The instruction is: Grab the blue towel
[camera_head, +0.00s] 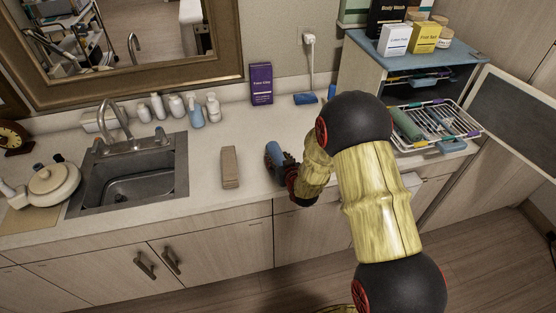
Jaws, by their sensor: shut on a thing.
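A small blue rolled towel (274,149) shows at the end of my arm, over the counter between the sink and the cabinet. My gripper (271,160) is dark and shut on the blue towel. The fingers and the wrist hide part of the towel. I cannot tell whether the towel touches the counter.
A beige folded block (229,167) lies left of my gripper. The sink (133,183) and several bottles are farther left. A purple box (261,84) stands at the wall. At right, a wire tray (440,122) holds a green roll (405,123) and tools.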

